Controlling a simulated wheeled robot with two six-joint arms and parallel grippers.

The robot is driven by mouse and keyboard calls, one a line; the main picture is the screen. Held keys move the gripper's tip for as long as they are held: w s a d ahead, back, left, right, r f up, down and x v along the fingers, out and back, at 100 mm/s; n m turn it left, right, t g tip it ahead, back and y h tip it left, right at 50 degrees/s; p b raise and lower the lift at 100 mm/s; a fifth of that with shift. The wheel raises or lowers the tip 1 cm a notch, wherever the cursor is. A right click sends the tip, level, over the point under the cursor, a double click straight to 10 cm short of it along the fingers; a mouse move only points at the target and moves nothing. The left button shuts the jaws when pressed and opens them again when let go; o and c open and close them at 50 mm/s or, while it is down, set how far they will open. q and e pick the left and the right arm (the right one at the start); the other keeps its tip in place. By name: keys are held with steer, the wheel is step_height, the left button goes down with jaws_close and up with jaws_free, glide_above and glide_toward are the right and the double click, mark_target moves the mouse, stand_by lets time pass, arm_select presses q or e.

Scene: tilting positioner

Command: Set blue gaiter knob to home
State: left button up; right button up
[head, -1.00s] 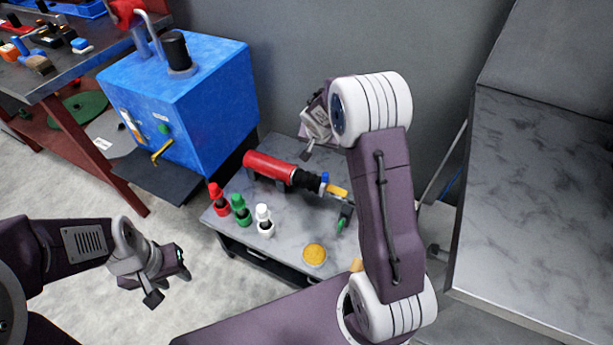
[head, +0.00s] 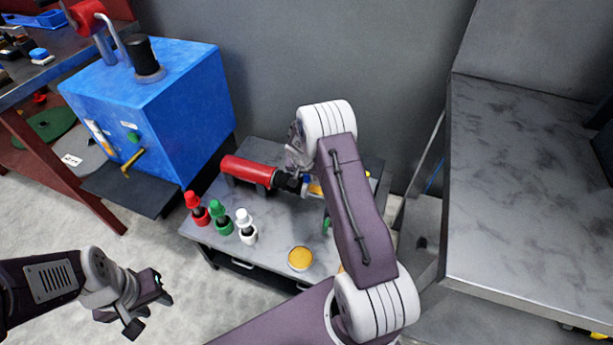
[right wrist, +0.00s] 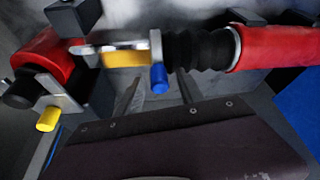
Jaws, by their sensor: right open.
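The blue gaiter knob (right wrist: 159,78) shows in the right wrist view as a short blue peg below a light collar at the end of the black ribbed gaiter (right wrist: 198,50). The gaiter joins a red cylinder (right wrist: 275,47). In the head view the red cylinder (head: 248,170) lies on the grey bench, and the knob is largely hidden by my right arm. My right gripper (right wrist: 158,88) is open, with its grey fingers appearing on either side of the knob; contact is unclear. My left gripper (head: 149,302) is open and empty at the lower left.
A yellow piece (right wrist: 125,60) lies beside the knob, and a yellow peg (right wrist: 47,118) is further left. A blue box (head: 165,100) stands left.

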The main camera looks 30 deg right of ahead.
jaws_close()
stand_by(1.4)
